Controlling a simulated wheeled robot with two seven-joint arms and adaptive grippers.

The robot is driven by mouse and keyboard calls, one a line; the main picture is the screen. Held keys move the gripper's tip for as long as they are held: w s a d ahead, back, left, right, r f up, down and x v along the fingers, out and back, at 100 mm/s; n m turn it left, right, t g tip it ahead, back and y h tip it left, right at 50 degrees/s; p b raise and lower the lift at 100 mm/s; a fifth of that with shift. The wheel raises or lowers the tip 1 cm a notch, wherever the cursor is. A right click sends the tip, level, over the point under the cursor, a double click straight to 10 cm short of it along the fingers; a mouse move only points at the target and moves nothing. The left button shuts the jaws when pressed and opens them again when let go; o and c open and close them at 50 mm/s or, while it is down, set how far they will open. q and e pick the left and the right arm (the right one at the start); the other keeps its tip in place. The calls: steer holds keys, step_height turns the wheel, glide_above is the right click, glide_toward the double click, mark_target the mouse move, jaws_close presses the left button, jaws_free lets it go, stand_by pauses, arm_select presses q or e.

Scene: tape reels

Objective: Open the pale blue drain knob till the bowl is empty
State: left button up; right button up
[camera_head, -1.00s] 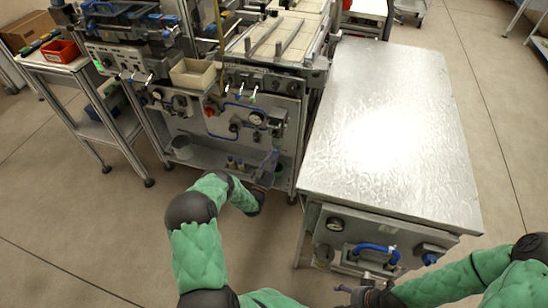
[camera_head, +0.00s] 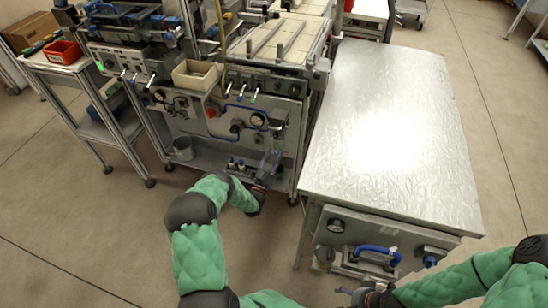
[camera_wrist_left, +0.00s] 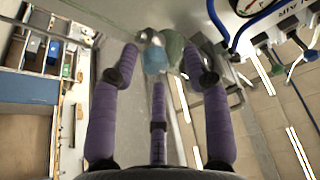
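The pale blue drain knob (camera_wrist_left: 155,61) shows in the left wrist view, close ahead between the upper fingertips. The grey-green bowl (camera_wrist_left: 174,44) is just behind and beside it; its fill level cannot be made out. My left gripper (camera_wrist_left: 160,66) has its purple fingers spread around the knob, with no clear contact. In the head view my left gripper (camera_head: 268,164) is low in front of the machine's lower panel, and the knob is too small to tell. My right gripper (camera_head: 355,297) is at the bottom edge, partly hidden, and its fingers are unclear.
The machine panel (camera_head: 190,103) carries a pressure gauge (camera_head: 258,119), blue hoses and small levers. A grey cup (camera_head: 183,149) stands on its lower shelf. A metal-topped bench (camera_head: 385,140) with a blue hose (camera_head: 375,249) is at the right.

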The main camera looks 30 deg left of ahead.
arm_select(q)
steer(key=v, duration=1.2)
steer(key=shift+f, duration=0.1)
